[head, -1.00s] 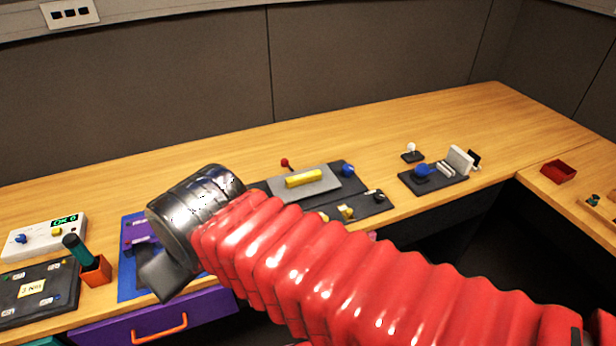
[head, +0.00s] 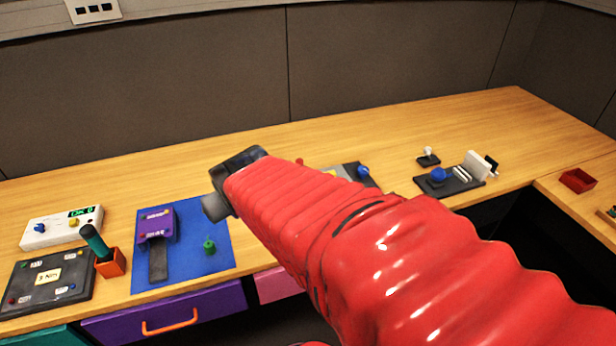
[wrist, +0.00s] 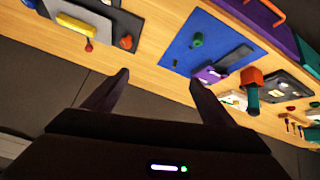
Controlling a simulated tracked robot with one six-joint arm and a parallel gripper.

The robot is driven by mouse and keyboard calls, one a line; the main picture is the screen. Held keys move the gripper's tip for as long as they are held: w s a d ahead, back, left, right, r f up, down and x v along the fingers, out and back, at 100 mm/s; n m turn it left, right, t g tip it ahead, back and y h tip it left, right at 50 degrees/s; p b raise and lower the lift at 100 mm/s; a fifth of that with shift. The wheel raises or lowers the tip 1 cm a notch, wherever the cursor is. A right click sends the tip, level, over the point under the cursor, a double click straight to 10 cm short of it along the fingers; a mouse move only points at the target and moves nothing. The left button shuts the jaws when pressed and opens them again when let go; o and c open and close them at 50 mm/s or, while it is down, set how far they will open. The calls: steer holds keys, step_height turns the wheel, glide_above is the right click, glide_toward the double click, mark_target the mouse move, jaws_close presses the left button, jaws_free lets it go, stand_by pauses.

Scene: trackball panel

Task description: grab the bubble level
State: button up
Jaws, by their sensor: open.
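A yellow bar (wrist: 75,23), which looks like the bubble level, lies on a light grey plate (wrist: 95,16) at the upper left of the wrist view. In the head view my red arm covers nearly all of it. My gripper (wrist: 160,80) shows two dark fingers spread apart with nothing between them. The bar is beyond and to the left of the fingers, clear of them. In the head view the end of my arm is above the desk near the blue mat, and its fingers are mostly hidden.
The blue mat (head: 215,250) holds a purple device (head: 156,226) and a green knob (head: 209,245). An orange cup (head: 111,263) with a teal handle stands left of it. A dark panel with a blue ball (head: 438,175) is at right. The back desk strip is clear.

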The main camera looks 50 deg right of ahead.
steer(key=o, duration=0.4)
steer(key=shift+m+t+h, duration=0.3)
steer(key=shift+m+h, duration=0.2)
steer(key=shift+h, duration=0.4)
steer(key=d+f, duration=0.1)
steer(key=d, duration=0.2)
steer(key=w+d+f, duration=0.1)
steer(key=d, duration=0.2)
steer(key=w+d+f, duration=0.1)
steer(key=d, duration=0.3)
steer(key=shift+o, duration=0.6)
steer(key=d+f, duration=0.3)
steer(key=d, duration=0.4)
steer(key=shift+d+m+t+h, duration=0.3)
steer(key=shift+d+t+h, duration=0.05)
steer(key=shift+t+h, duration=0.05)
steer(key=s+d+f+m+t, duration=0.2)
steer(key=s+d+f, duration=0.5)
steer(key=d, duration=0.3)
steer(key=shift+d+f+t+h, duration=0.4)
steer(key=shift+f, duration=0.05)
steer(key=shift+x, duration=4.3)
steer(key=shift+w, duration=0.1)
steer(key=shift+x, duration=2.55)
